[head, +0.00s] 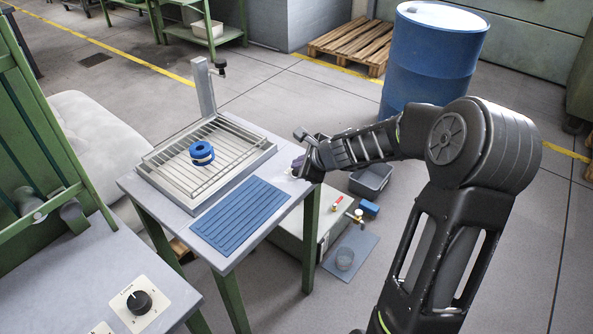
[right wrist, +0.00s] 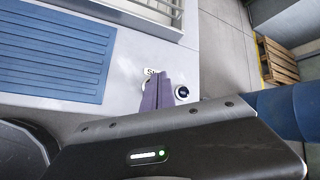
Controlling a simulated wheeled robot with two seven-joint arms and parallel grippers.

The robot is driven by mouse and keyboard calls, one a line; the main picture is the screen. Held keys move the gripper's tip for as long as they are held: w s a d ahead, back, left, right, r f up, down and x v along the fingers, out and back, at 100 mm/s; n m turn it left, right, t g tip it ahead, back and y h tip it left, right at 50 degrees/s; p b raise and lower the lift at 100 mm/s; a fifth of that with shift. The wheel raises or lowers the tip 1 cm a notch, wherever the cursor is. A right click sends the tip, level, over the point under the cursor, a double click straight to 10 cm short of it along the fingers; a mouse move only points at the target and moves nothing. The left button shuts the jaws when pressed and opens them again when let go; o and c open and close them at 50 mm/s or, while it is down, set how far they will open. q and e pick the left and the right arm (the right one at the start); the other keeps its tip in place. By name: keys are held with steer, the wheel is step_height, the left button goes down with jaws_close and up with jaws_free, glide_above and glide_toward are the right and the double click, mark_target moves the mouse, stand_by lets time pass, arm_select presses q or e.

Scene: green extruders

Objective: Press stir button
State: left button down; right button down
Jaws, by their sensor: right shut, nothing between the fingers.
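My right gripper (head: 298,165) is over the right edge of the small grey table. In the right wrist view its purple-grey fingers (right wrist: 158,92) are shut, with nothing between them. A small white label (right wrist: 150,71), with its first letter seeming to be S, shows just beyond the fingertips. The fingers hide most of whatever lies beside the label; a pale edge shows on their left. A round dark button or knob with a white rim (right wrist: 181,92) sits just right of the fingers. I cannot tell whether the fingertips touch the panel. My left gripper is not in view.
The table (head: 143,195) holds a metal rack tray (head: 262,149) with a blue ring-shaped roll (head: 202,151) and a ribbed blue mat (head: 240,217). A blue drum (head: 430,60) stands behind my right arm. A black knob (head: 139,302) is on the front-left bench.

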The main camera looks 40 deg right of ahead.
stand_by(0.6)
steer(key=shift+f+b, duration=0.45)
steer(key=shift+b, duration=0.05)
steer(key=shift+r+p, duration=0.4)
steer(key=shift+r, duration=0.1)
step_height(320, 180, up, 6)
steer(key=p, duration=0.5)
steer(key=shift+p, duration=0.4)
